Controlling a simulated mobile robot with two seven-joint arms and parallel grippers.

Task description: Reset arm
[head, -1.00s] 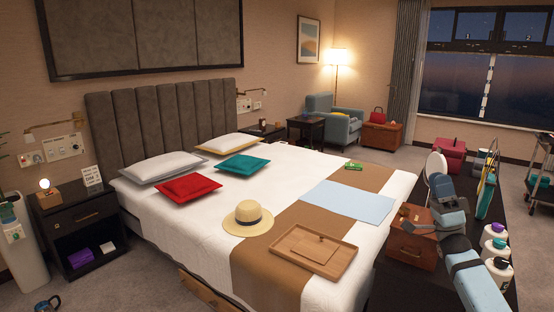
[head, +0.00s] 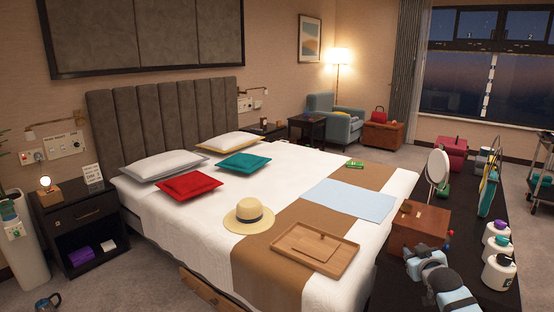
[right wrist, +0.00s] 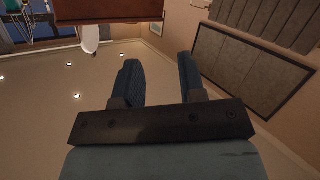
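My right arm comes in at the bottom right of the head view, low in front of the wooden box (head: 417,228) on the dark bench. In the right wrist view my right gripper (right wrist: 157,70) has its two dark fingers spread apart, with nothing between them. That view is upside down, with ceiling and wall behind the fingers and a reddish-brown wooden thing (right wrist: 108,10) at the top edge. My left gripper is not in view.
The dark bench (head: 385,285) also carries a round mirror (head: 438,167) and several white bottles (head: 498,272) to the right of my arm. The bed (head: 210,245) lies to the left, with a wooden tray (head: 290,255) and straw hat (head: 248,215) on it.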

